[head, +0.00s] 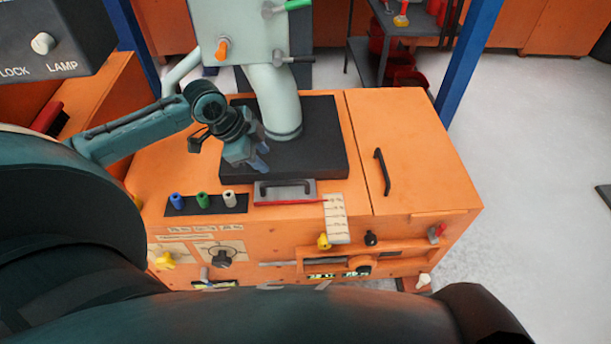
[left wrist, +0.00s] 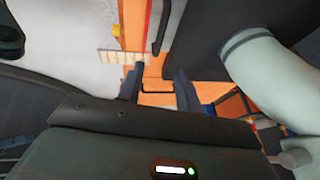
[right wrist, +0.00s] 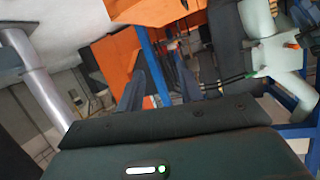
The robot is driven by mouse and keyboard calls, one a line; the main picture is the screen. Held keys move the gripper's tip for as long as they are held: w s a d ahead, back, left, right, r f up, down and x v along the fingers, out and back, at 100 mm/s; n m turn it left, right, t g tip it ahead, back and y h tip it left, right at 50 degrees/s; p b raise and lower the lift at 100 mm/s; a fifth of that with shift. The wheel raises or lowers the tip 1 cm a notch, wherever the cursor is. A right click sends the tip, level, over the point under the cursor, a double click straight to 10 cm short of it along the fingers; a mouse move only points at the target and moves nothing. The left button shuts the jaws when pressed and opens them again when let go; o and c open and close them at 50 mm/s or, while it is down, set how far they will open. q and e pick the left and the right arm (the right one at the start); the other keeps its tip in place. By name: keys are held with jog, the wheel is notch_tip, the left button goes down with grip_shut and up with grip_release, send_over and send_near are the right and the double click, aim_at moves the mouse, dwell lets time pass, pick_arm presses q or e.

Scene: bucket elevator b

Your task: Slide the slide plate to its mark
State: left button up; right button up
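The slide plate (head: 308,187) is a grey plate with a black bar handle (head: 284,187) and a red lower edge. It lies on the orange cabinet top, in front of the black block. A pale ruled scale (head: 336,222) stands at its right end and also shows in the left wrist view (left wrist: 112,57). I cannot make out which line is the mark. My left gripper (head: 258,160) is open above and behind the handle, apparently apart from it. My right gripper (right wrist: 160,88) is open and empty, away from the plate.
A black block (head: 325,145) with a pale green column (head: 276,105) stands behind the plate. Blue, green and white pegs (head: 203,201) are at its left. A lid with a black handle (head: 382,172) is at the right. Yellow and black knobs (head: 324,241) sit below the scale.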

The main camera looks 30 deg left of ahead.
aim_at(288, 183)
pick_arm(q)
jog(key=b+x, duration=0.3)
jog(key=x, duration=0.9)
jog(key=shift+d+f, duration=0.1)
jog(key=shift+f, duration=0.25)
jog(key=shift+c, duration=0.3)
grip_shut()
jog(key=shift+s, duration=0.1)
